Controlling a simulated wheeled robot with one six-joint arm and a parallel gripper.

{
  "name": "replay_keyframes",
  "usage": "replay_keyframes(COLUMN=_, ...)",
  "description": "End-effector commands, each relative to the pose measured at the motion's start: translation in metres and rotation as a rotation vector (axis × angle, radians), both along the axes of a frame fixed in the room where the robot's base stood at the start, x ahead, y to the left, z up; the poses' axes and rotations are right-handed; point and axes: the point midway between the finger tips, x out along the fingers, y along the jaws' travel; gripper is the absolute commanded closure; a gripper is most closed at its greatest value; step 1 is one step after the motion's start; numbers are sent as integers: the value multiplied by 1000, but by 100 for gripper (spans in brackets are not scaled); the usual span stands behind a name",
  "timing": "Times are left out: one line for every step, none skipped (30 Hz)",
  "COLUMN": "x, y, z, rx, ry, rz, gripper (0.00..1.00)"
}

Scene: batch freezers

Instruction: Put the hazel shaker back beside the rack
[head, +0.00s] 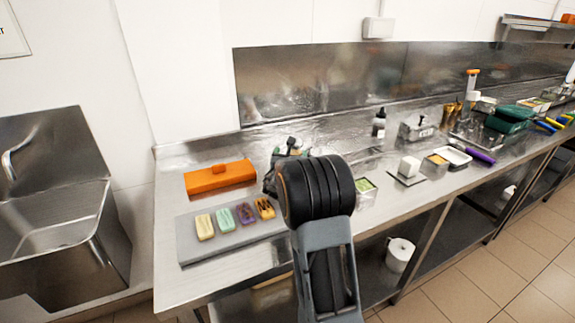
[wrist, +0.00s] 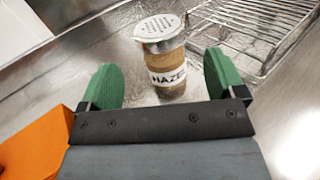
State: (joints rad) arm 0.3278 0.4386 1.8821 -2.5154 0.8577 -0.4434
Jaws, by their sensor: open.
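The hazel shaker (wrist: 165,72) is a clear cup of brown contents with a printed silver lid and a "HAZEL" label. It stands upright on the steel worktop in the wrist view. My gripper (wrist: 160,64) is open, with one green finger pad on each side of the shaker. A gap shows between the shaker and each pad. The wire rack (wrist: 262,32) lies at the upper right, a short distance from the shaker. In the head view my gripper (head: 290,148) is low over the counter, largely behind my own arm, and I cannot make out the shaker there.
An orange box (head: 220,178) lies left of my gripper. In front is a grey board (head: 193,242) with several coloured bars. A small tub (head: 366,190) and a white block (head: 409,166) stand to the right. A sink (head: 65,235) is at far left.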

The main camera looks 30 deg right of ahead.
Motion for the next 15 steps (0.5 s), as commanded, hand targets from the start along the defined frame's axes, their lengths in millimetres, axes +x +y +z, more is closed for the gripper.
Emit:
replay_keyframes(x=-7, y=8, z=0, rx=0, ry=-1, rz=2, gripper=11)
replay_keyframes(x=-10, y=11, z=0, rx=1, ry=-1, rz=2, gripper=11)
replay_keyframes(x=-15, y=16, z=0, rx=1, ry=-1, rz=1, gripper=11)
replay_keyframes(x=-18, y=19, z=0, rx=0, ry=-1, rz=1, gripper=11)
replay_keyframes(x=-21, y=22, z=0, rx=0, ry=-1, rz=1, gripper=11)
replay_keyframes(x=-25, y=25, z=0, rx=0, ry=-1, rz=1, gripper=11)
replay_keyframes(x=-27, y=28, z=0, rx=0, ry=0, rz=1, gripper=11)
replay_keyframes(x=-29, y=30, z=0, rx=0, ry=0, rz=1, gripper=11)
replay_keyframes(x=-32, y=32, z=0, rx=0, ry=0, rz=1, gripper=11)
replay_keyframes(x=-33, y=34, z=0, rx=-1, ry=-1, rz=1, gripper=11)
replay_keyframes(x=-34, y=35, z=0, rx=-1, ry=-1, rz=1, gripper=11)
replay_keyframes(x=-36, y=36, z=0, rx=-1, ry=-1, rz=0, gripper=11)
replay_keyframes(x=-37, y=37, z=0, rx=0, ry=0, rz=0, gripper=11)
replay_keyframes(x=-37, y=38, z=0, rx=0, ry=0, rz=0, gripper=11)
replay_keyframes(x=-38, y=38, z=0, rx=0, ry=0, rz=0, gripper=11)
